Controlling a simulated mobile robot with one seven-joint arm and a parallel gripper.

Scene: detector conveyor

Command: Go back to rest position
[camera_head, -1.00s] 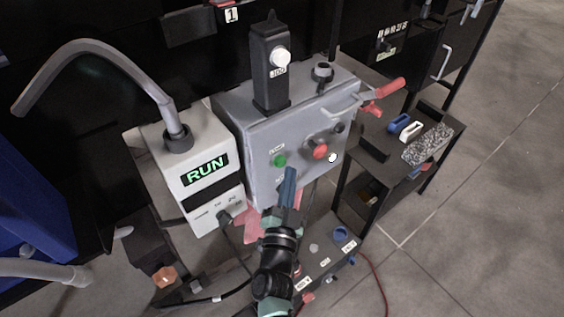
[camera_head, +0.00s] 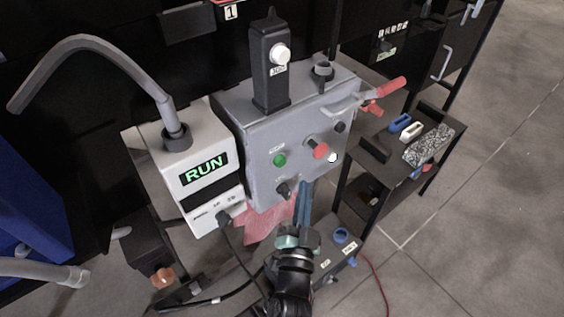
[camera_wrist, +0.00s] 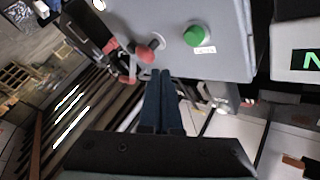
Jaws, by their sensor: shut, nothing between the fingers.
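My gripper (camera_head: 303,205) is in front of the lower right part of the grey control box, its blue fingers shut together and pointing up at the box. In the wrist view the shut fingers of my gripper (camera_wrist: 160,100) show in the middle with nothing between them. The grey control box (camera_head: 262,150) carries a green button (camera_head: 280,160), a red knob (camera_head: 320,151) and a black knob (camera_head: 283,188). In the wrist view the green button (camera_wrist: 197,36) is above right of the fingertips and a red knob (camera_wrist: 146,53) is near them. I cannot tell whether the fingers touch the box.
A white unit (camera_head: 192,165) with a green RUN display stands left of the box. A red handle (camera_head: 390,87) sticks out at its right. A dark shelf (camera_head: 380,170) holds blue, white and speckled items. A red cloth (camera_head: 265,222) hangs below. Open floor (camera_head: 480,220) lies to the right.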

